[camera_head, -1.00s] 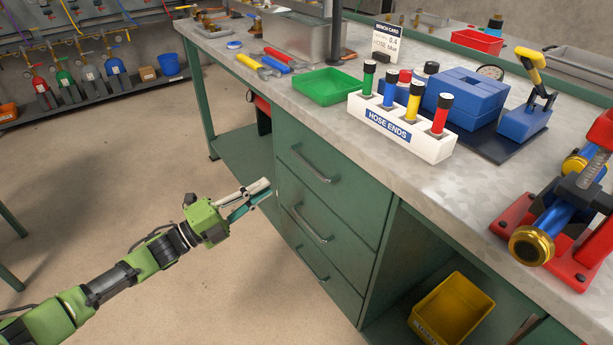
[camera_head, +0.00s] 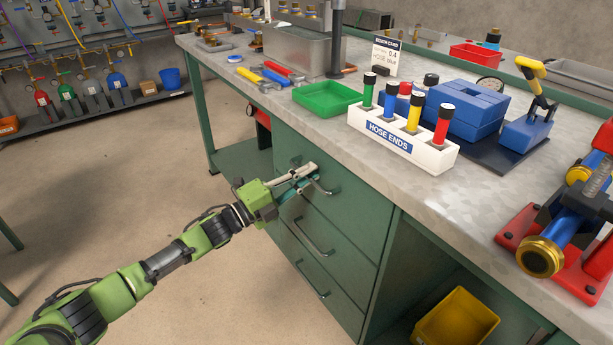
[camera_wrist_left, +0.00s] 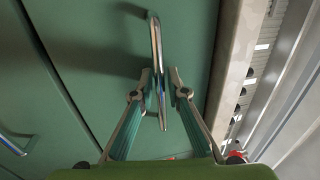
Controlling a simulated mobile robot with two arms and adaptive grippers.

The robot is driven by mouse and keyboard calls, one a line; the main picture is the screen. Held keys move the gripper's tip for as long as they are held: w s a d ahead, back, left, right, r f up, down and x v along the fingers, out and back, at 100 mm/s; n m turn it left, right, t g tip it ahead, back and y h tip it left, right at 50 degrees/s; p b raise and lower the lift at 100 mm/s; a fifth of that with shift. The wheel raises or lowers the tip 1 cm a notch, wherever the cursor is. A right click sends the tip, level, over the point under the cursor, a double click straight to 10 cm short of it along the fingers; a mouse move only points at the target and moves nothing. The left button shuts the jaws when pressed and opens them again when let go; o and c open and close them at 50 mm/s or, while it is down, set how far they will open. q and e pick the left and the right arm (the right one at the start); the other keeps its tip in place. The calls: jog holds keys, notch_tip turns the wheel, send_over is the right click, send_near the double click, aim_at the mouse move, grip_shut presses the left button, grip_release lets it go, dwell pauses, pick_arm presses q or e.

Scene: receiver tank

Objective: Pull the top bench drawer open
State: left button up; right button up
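The top bench drawer (camera_head: 345,207) is a green panel under the worktop and looks closed, flush with the drawers below. Its metal bar handle (camera_head: 326,189) is partly hidden by my left gripper (camera_head: 314,173), which is at the handle's far end in the head view. In the left wrist view, the handle (camera_wrist_left: 155,40) runs between the two fingertips of my left gripper (camera_wrist_left: 163,88). The fingers stand apart on either side of the bar, with a visible gap at least on the right. My right gripper is not in view.
Two lower drawers have similar handles (camera_head: 312,238). The worktop (camera_head: 330,135) overhangs the drawers and holds a green tray (camera_head: 327,99) and a white hose-ends rack (camera_head: 405,140). A yellow bin (camera_head: 457,318) sits on the open shelf at right. The floor before the drawers is clear.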

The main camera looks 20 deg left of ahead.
pick_arm(q)
grip_shut()
